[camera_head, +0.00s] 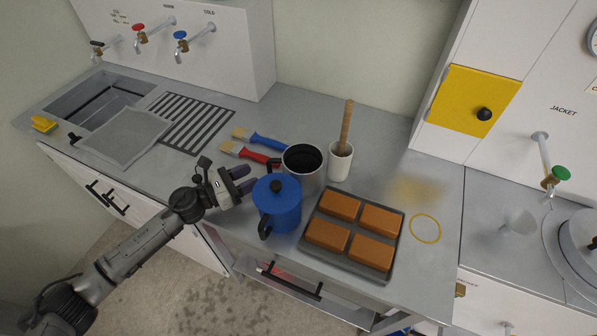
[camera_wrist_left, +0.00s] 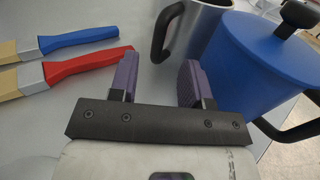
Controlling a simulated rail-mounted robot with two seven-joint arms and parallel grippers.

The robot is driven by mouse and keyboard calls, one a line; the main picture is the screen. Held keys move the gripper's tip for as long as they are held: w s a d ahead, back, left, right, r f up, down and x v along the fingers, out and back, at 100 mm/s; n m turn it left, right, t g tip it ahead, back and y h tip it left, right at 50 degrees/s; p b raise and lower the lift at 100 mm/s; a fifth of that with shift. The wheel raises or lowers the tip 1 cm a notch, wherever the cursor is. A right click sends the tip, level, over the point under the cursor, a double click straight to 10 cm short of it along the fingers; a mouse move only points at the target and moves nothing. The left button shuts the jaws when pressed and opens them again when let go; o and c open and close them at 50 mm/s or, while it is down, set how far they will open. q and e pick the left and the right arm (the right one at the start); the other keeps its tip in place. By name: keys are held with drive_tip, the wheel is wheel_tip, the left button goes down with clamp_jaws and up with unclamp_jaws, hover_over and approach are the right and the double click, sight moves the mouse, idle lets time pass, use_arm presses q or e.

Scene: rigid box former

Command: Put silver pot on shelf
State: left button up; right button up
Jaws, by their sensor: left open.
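The silver pot (camera_head: 301,173) stands upright on the grey counter, open at the top with a dark inside. In the left wrist view the silver pot (camera_wrist_left: 200,28) is at the top, with its black handle (camera_wrist_left: 163,32) facing my gripper. A blue lidded pot (camera_head: 278,204) stands in front of it in the head view and hides its lower part. My left gripper (camera_head: 240,179) is open and empty, just left of both pots. Its purple fingers show in the left wrist view (camera_wrist_left: 157,80), pointing toward the silver pot's handle and apart from it. My right gripper is not in view.
Blue and red brushes (camera_head: 258,142) lie left of the silver pot. A white cup with a wooden handle (camera_head: 341,160) stands to its right. A tray of brown blocks (camera_head: 353,270) lies at the front.

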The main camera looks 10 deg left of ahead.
sight(269, 167)
use_arm(q)
drive_tip(key=shift+x, duration=3.35)
drive_tip(key=shift+a, duration=0.1)
clamp_jaws()
